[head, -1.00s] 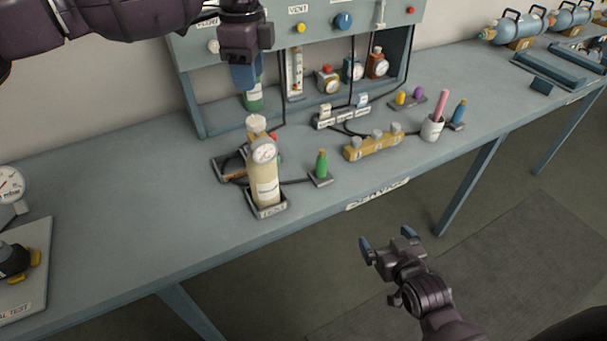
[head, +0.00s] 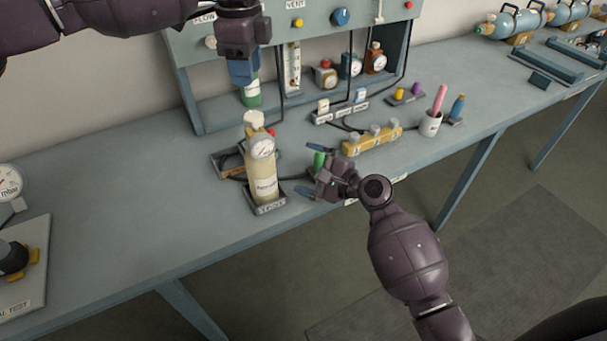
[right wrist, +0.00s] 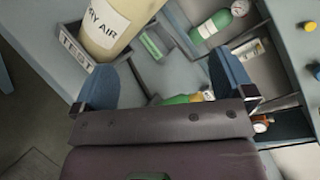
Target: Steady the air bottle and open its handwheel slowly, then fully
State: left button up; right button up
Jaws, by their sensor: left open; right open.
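The cream air bottle (head: 264,180) stands upright in a small tray (head: 270,209) on the bench, with a round gauge (head: 262,146) near its top. A pale knob, seemingly the handwheel (head: 254,119), sits on top. In the right wrist view the bottle (right wrist: 112,22) shows at the upper left with "RY AIR" readable on its label. My right gripper (head: 313,171) is open just right of the bottle, apart from it, its fingers pointing left. My left gripper (head: 243,73) is open above and behind the bottle, fingers downward, and touches neither bottle nor knob.
A small green bottle (head: 319,160) is partly hidden behind my right gripper. A yellow manifold block (head: 371,139) lies to its right. The blue-grey panel (head: 300,55) stands behind. A pressure gauge (head: 8,181) is at far left.

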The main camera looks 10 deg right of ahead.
aim_at(260, 162)
jog(key=w+a+m+y, duration=0.1)
jog(key=a+m, duration=0.1)
jog(key=a, duration=0.1)
jog(key=w+a+m+g+y, duration=0.1)
jog(key=a+m, duration=0.2)
jog(key=a, duration=0.1)
jog(key=w+a+m+g+y, duration=0.1)
jog(key=a+m, duration=0.2)
jog(key=a, duration=0.1)
jog(key=shift+w+r, duration=0.25)
jog(key=shift+w, duration=0.1)
dwell(0.5)
